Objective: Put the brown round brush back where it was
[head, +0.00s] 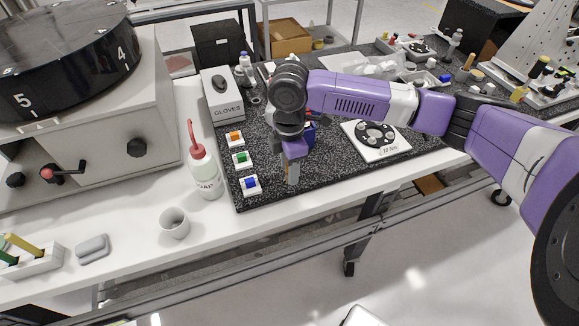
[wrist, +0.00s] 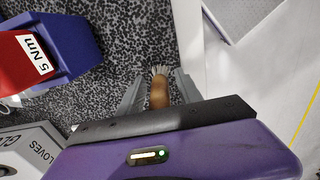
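The brown round brush (wrist: 159,93) shows in the wrist view with its pale bristles at the far end and its brown handle towards my palm. The palm edge hides the handle's near end. My gripper (wrist: 160,78) has one finger on each side of the brush, with speckled mat visible between fingers and brush, so it looks open around it. In the head view my gripper (head: 292,175) points down over the front part of the dark speckled mat (head: 320,180), and the brush is mostly hidden there. I cannot tell a marked place for the brush.
A blue and red block marked 5 Nm (wrist: 42,55) stands close by. Small orange, green and blue button blocks (head: 241,158), a soap bottle (head: 205,172) and a gloves box (head: 222,97) are left. A white plate with a dark disc (head: 376,138) is right.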

